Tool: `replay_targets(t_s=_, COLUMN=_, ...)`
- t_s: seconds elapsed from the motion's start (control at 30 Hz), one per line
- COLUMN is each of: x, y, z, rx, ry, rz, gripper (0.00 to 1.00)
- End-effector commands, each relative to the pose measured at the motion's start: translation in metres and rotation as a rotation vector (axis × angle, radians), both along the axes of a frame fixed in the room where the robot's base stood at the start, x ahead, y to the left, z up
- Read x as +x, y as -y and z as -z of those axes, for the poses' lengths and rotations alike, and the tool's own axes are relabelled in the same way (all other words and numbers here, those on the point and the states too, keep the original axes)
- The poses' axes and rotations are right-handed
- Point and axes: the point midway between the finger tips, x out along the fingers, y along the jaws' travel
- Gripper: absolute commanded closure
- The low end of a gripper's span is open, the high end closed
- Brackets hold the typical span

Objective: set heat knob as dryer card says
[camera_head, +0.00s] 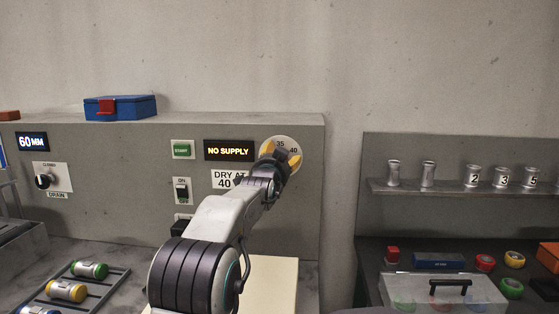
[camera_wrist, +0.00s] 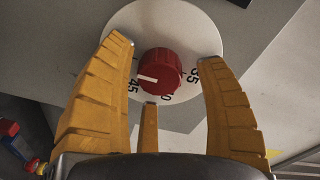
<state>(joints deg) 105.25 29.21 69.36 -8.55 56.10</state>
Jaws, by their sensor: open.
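The heat knob (camera_wrist: 160,72) is red with a white pointer line, on a round white dial (camera_wrist: 165,18) marked 45, a partly hidden number ending in 0, and 35 in the wrist view. The line points left in that view, close to the 45. My gripper (camera_wrist: 163,38) is open, with yellow fingers on both sides of the knob and one below it; I see gaps around the knob.
The panel has a "NO SUPPLY" display (camera_head: 229,150), a green START button (camera_head: 182,149), an ON switch (camera_head: 181,191) and a DRAIN knob (camera_head: 43,181). A blue box (camera_head: 120,107) sits on top. Metal cups stand on a shelf (camera_head: 460,188) at right.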

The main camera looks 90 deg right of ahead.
Motion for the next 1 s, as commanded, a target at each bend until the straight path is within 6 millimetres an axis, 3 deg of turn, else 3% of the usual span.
replay_targets(t_s=0.07, x=0.0001, y=0.0000, z=0.0001, rx=0.000, ry=0.000, rz=0.000, gripper=0.33)
replay_targets(t_s=0.73, x=-0.0003, y=-0.0004, z=-0.0011, rx=-0.003, ry=-0.001, rz=0.001, gripper=0.93)
replay_targets(t_s=1.0, x=-0.0005, y=-0.0006, z=-0.0012, rx=-0.003, ry=-0.018, rz=0.001, gripper=0.94)
